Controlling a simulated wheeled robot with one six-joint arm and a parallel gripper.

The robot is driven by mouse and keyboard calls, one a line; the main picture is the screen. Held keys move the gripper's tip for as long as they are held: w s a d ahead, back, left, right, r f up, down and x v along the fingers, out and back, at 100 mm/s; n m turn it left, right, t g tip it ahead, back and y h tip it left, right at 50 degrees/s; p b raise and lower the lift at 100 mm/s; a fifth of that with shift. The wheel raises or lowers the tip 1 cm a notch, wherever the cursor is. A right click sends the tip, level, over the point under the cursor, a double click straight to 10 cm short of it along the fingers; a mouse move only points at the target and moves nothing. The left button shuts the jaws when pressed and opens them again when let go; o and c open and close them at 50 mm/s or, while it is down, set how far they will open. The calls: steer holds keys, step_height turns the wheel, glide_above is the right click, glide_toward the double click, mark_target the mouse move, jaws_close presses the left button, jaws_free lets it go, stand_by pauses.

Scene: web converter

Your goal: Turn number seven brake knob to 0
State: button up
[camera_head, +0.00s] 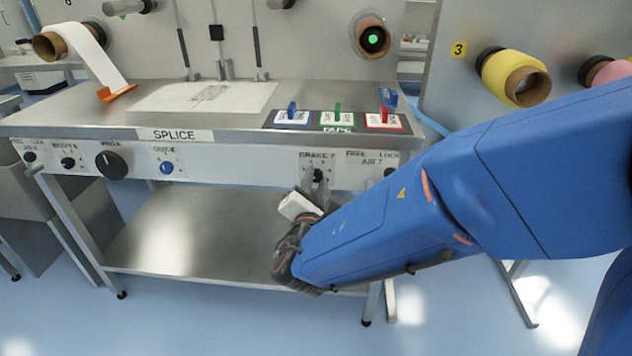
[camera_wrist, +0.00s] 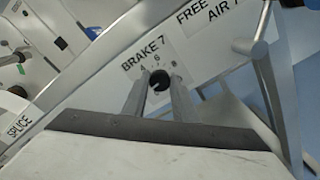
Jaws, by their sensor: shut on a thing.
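The number seven brake knob (camera_wrist: 158,80) is a small black knob on the panel under the label "BRAKE 7". Digits 4, 6 and 8 show around it in the wrist view; the rest of the dial is hidden by my gripper. My gripper (camera_wrist: 159,88) is shut on the knob, with one finger on each side of it. In the head view, the knob (camera_head: 318,174) sits on the front panel right of centre, with my gripper (camera_head: 316,182) reaching up to it from below. The exact setting cannot be read.
A "FREE / LOCK AIR 7" switch (camera_head: 389,172) is just right of the knob. A metal bar (camera_wrist: 262,38) stands close on the right in the wrist view. A blue guide knob (camera_head: 166,167) and a large black knob (camera_head: 111,164) are further left. The space below the panel is open.

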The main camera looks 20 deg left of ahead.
steer(key=n, duration=0.4)
steer(key=shift+n, duration=0.3)
steer(key=shift+f+n, duration=0.1)
steer(key=shift+n, duration=1.8)
steer(key=o, duration=1)
steer(key=shift+o, duration=0.2)
steer(key=shift+s, duration=0.1)
steer(key=v, duration=1.7)
steer(key=shift+s, duration=0.15)
